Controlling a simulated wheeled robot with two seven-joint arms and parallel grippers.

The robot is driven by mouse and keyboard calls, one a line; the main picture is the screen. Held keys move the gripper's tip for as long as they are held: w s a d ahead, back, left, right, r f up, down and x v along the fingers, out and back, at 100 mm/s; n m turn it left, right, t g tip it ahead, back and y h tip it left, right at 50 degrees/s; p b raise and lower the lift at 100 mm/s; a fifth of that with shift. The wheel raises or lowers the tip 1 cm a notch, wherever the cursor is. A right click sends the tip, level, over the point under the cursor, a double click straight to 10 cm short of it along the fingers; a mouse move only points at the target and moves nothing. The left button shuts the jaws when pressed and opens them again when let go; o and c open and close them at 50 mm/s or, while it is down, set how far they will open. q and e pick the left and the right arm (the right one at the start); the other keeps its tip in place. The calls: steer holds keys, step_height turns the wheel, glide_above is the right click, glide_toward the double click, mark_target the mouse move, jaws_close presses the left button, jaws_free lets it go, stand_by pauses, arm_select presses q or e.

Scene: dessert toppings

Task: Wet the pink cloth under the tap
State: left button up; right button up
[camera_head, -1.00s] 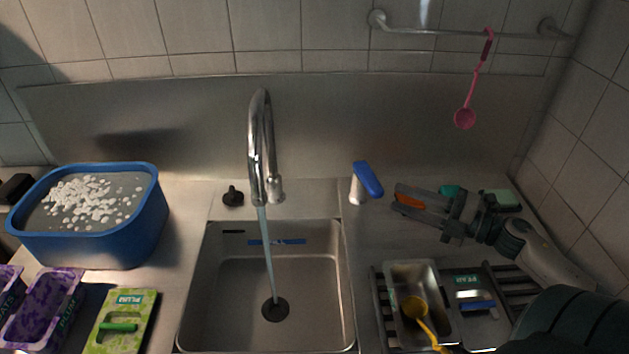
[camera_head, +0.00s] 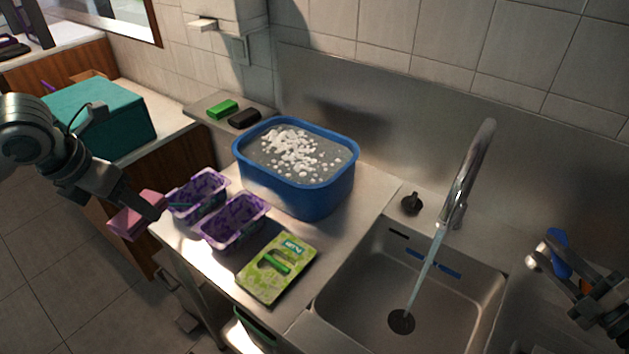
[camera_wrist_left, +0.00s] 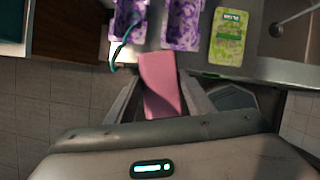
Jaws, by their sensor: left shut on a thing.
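The pink cloth (camera_head: 136,215) is held in my left gripper (camera_head: 150,207), off the left end of the counter, in front of the purple tubs. In the left wrist view the cloth (camera_wrist_left: 160,85) hangs folded between the fingers. The tap (camera_head: 468,175) stands behind the sink, and a stream of water (camera_head: 426,270) runs into the sink (camera_head: 465,290). The blue tap lever (camera_head: 559,252) is at the right. My right gripper (camera_head: 550,263) is beside the lever, fingers apart, partly cut off by the frame edge.
A blue basin (camera_head: 310,198) of grey water with white bits stands left of the sink. Two purple tubs (camera_head: 232,233) and a green packet (camera_head: 272,272) lie in front. A teal box (camera_head: 110,120) stands on the far-left counter. Room above the sink is free.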

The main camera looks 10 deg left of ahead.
arm_select(q)
steer(key=shift+r, duration=0.2)
arm_select(e)
steer(key=shift+w+a, duration=0.25)
steer(key=shift+w, duration=0.2)
steer(key=shift+c, duration=0.3)
jaws_close()
arm_select(q)
steer(key=shift+r+p, duration=0.65)
steer(key=shift+p, duration=0.05)
arm_select(e)
steer(key=shift+a+r+m+h, duration=0.15)
steer(key=shift+m+h, duration=0.15)
arm_select(q)
step_height(320, 180, up, 3)
steer(key=p, duration=0.3)
steer(key=shift+r+p, duration=0.4)
steer(key=shift+p, duration=0.05)
arm_select(e)
steer(key=h, duration=0.1)
steer(key=m+t+h, duration=0.1)
steer(key=w+m+h, duration=0.1)
steer(key=shift+a+f+t+h, duration=0.2)
steer(key=shift+a+t+h, duration=0.2)
